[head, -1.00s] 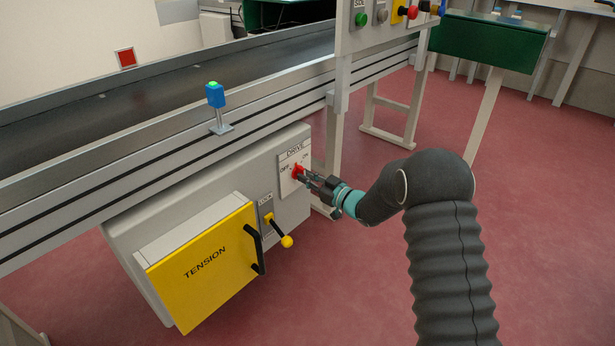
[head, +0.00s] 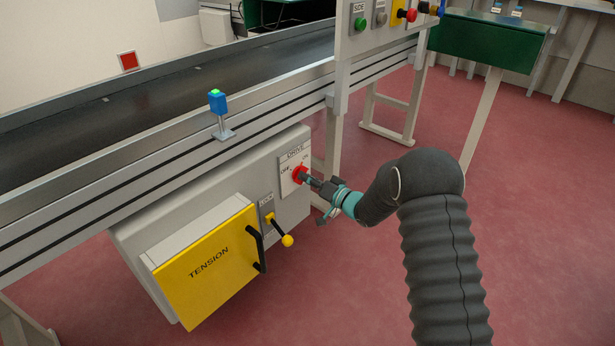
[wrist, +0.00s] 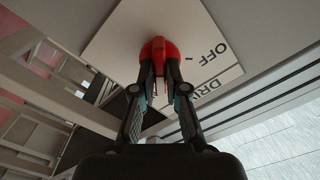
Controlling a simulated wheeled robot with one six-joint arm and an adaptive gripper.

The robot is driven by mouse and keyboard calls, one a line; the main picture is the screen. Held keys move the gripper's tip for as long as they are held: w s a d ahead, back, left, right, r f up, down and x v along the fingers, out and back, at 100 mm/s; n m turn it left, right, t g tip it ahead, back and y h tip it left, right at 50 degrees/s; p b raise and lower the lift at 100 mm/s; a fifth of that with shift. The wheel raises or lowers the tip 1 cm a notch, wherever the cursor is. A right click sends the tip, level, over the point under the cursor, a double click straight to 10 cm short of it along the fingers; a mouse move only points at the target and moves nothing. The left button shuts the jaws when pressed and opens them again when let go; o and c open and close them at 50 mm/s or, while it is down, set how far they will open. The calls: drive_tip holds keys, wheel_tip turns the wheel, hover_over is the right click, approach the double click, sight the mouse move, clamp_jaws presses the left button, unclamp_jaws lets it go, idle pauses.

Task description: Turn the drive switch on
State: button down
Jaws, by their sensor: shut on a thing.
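The red drive switch (head: 299,174) sits on a white plate (head: 286,184) marked DRIVE, OFF and ON, on the side of the grey cabinet under the conveyor. My gripper (head: 309,180) reaches it from the right and is shut on its knob. In the wrist view the red switch (wrist: 159,48) shows between the two fingertips (wrist: 159,68), with the OFF lettering to its right. The fingers hide part of the knob, and I cannot tell its exact angle.
A yellow TENSION door (head: 207,268) with a black handle and a yellow LOCK lever (head: 279,230) stand left of and below the switch. The conveyor (head: 170,95) runs above. A button panel (head: 385,18) is at the upper right. Red floor to the right is clear.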

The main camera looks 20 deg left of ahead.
drive_tip(key=shift+f+m, duration=0.1)
drive_tip(key=shift+m, duration=0.4)
drive_tip(key=c, duration=1.2)
unclamp_jaws()
drive_tip(key=shift+d, duration=0.1)
drive_tip(key=v, duration=1.2)
drive_tip(key=shift+s, duration=0.1)
